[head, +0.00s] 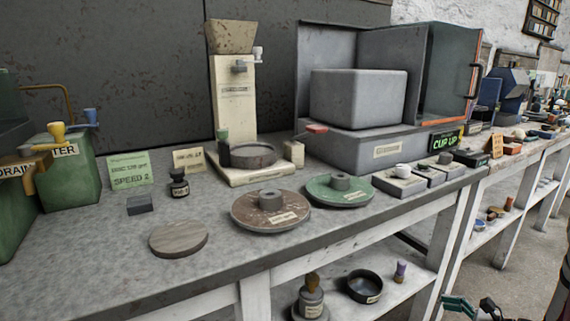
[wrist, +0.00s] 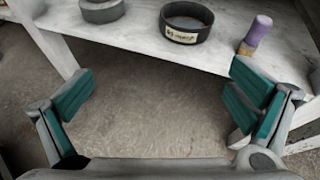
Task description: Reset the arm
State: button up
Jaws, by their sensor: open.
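My gripper (wrist: 160,103) is open and empty in the wrist view, with its green-padded fingers spread wide over bare floor. In the head view, part of my gripper (head: 472,308) shows at the bottom right, in front of the bench and below its top. In the wrist view, a black labelled bowl (wrist: 187,22) and a purple-topped brush (wrist: 256,36) stand on the lower shelf beyond the fingertips. No finger touches them.
The grey bench top (head: 80,255) holds a brown disc (head: 245,216), a green disc (head: 322,193), a cream dispenser (head: 232,100) and a grey cabinet (head: 345,150). The white lower shelf (head: 400,300) holds the bowl, brush and a grey jar (head: 311,301). Floor in front of the shelf is clear.

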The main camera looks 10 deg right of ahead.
jog(key=w+a+r+n+g+y, duration=0.25)
jog(key=a+r+n+g, duration=0.4)
jog(key=a+r, duration=0.8)
jog(key=s+a+r+n+g, duration=0.3)
jog(key=s+a+r+n, duration=0.45)
jog(key=a+r, duration=0.2)
jog(key=s+a+r+n+g+h, duration=0.2)
jog(key=s+a+r+n+h, duration=0.15)
jog(key=s+a+r, duration=0.2)
jog(key=s+r+n+t+h, duration=0.1)
jog(key=s+n+h, duration=0.75)
jog(key=s, duration=1.05)
notch_tip(320, 180, up, 32)
jog(key=n+t+y+p, duration=0.1)
jog(key=t+p, duration=0.3)
jog(key=p, duration=2.6)
jog(key=shift+d+n, duration=0.25)
jog(key=shift+n, duration=0.25)
